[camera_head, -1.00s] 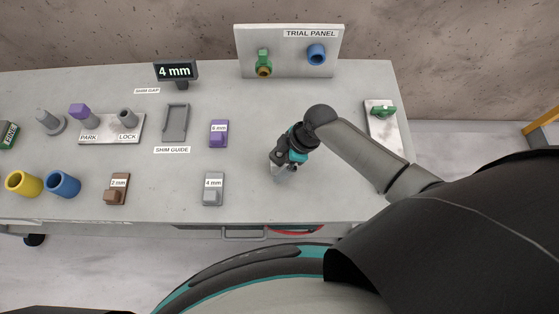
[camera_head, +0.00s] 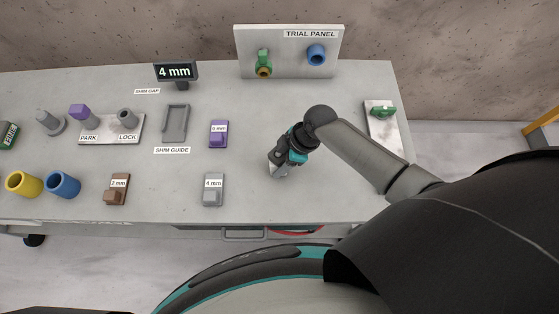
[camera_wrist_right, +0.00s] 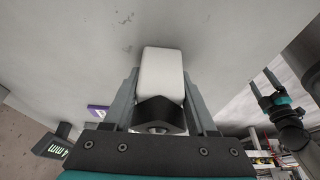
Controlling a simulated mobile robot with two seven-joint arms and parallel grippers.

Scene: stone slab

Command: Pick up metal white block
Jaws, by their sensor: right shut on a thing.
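A white block (camera_wrist_right: 163,68) with rounded edges lies between the two grey fingers of my right gripper (camera_wrist_right: 160,84) in the right wrist view. The fingers press on its two sides, so the gripper is shut on it. In the head view the right gripper (camera_head: 277,170) points down over the slab, right of the grey 4 mm block. There the gripper mostly hides the white block. I cannot tell whether the block touches the slab.
A grey 4 mm block (camera_head: 213,190), a purple 6 mm block (camera_head: 219,134) and a brown 2 mm block (camera_head: 117,190) lie left of the gripper. The shim guide (camera_head: 175,123) and trial panel (camera_head: 290,55) are farther back. A plate with a green handle (camera_head: 383,112) is at right.

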